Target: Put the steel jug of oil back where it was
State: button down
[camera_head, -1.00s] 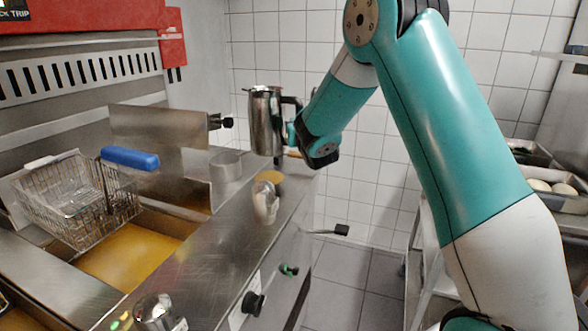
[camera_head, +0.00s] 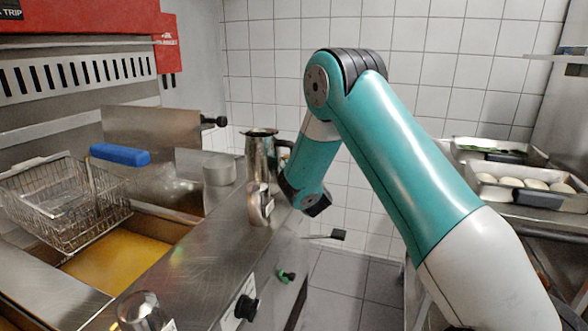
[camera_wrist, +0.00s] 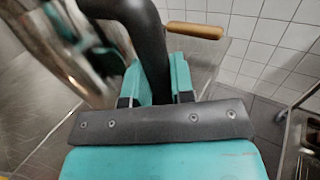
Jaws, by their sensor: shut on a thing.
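The steel jug (camera_head: 262,148) is upright at the far end of the steel counter, behind a small steel cup (camera_head: 259,207). My gripper (camera_wrist: 156,78) is shut on the jug's black handle (camera_wrist: 147,35) in the wrist view, with a teal finger on each side. The jug's shiny body (camera_wrist: 65,45) shows blurred at the left there. In the head view my wrist comes down right of the jug and mostly hides the gripper. The cup hides the jug's base, so I cannot tell if it touches the counter. The oil inside is not visible.
A steel pot (camera_head: 219,172) stands close left of the jug. A fryer basket (camera_head: 65,205) with a blue handle (camera_head: 119,155) hangs over yellow oil (camera_head: 120,262). A wooden handle (camera_wrist: 195,31) lies near the gripper. Trays with eggs (camera_head: 510,182) stand at the right.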

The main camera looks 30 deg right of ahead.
jog(key=shift+f, duration=0.1)
jog(key=c, duration=1)
grip_release()
